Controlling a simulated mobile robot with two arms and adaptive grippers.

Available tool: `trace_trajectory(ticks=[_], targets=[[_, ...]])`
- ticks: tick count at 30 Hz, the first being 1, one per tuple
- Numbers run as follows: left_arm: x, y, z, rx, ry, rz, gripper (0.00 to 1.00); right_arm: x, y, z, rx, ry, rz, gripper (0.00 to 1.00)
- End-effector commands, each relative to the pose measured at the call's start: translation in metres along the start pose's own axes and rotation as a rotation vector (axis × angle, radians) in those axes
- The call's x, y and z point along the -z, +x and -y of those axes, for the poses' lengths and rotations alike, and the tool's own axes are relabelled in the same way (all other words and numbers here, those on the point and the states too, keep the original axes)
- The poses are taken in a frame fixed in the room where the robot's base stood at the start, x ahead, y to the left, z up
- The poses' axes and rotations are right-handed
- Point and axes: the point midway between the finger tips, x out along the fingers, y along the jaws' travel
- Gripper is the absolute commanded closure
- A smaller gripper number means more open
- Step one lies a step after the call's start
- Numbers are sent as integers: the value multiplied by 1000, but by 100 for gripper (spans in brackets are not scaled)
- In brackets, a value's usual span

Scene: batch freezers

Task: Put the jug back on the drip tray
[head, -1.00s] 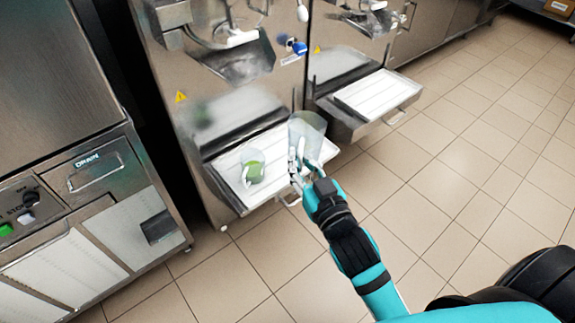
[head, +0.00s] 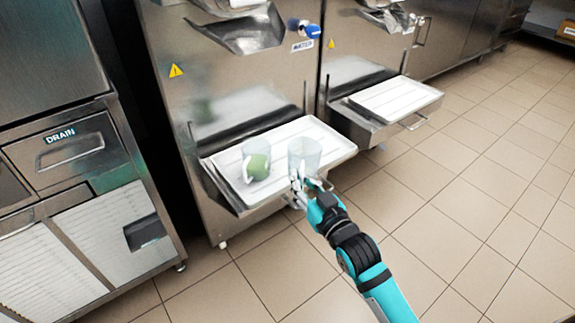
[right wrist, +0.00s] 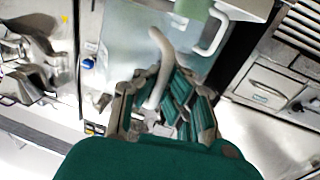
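The clear jug (head: 304,155) stands upright at the right part of the white drip tray (head: 325,137) in the head view. Its pale handle faces my right gripper (head: 312,186). In the right wrist view the curved handle (right wrist: 164,55) runs between the spread fingers of my right gripper (right wrist: 163,105). The fingers look apart, around the handle, not closed on it. The jug's see-through body (right wrist: 125,45) fills the area beyond. My left gripper is not in view.
A second clear jug with green contents (head: 257,160) stands left on the same tray; its base also shows in the right wrist view (right wrist: 193,8). A second freezer's tray (head: 385,99) is to the right. A cabinet marked DRAIN (head: 60,150) is at left. The tiled floor is open.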

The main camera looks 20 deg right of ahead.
Motion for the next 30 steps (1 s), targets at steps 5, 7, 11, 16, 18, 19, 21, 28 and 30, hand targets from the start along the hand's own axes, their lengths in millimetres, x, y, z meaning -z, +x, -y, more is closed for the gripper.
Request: trace_trajectory(ticks=[5, 7, 11, 16, 18, 19, 21, 28, 30], targets=[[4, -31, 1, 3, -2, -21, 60, -6, 50, -11, 0, -2, -3, 100], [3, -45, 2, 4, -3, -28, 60, -8, 68, -15, -1, -1, -3, 100], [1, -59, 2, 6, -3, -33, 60, -11, 99, -22, 0, -2, -2, 100], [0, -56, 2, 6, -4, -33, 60, -13, 122, -27, 0, -1, -1, 100], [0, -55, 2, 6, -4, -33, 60, -14, 126, -28, 0, -1, 0, 100], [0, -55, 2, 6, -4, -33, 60, -14, 127, -28, 0, -1, 0, 100], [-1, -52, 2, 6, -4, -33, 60, -20, 127, -28, 0, 0, 1, 100], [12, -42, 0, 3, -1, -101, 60, -50, 126, -27, 0, 1, 2, 100], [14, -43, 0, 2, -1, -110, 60, -49, 126, -27, 0, 1, 1, 100]])
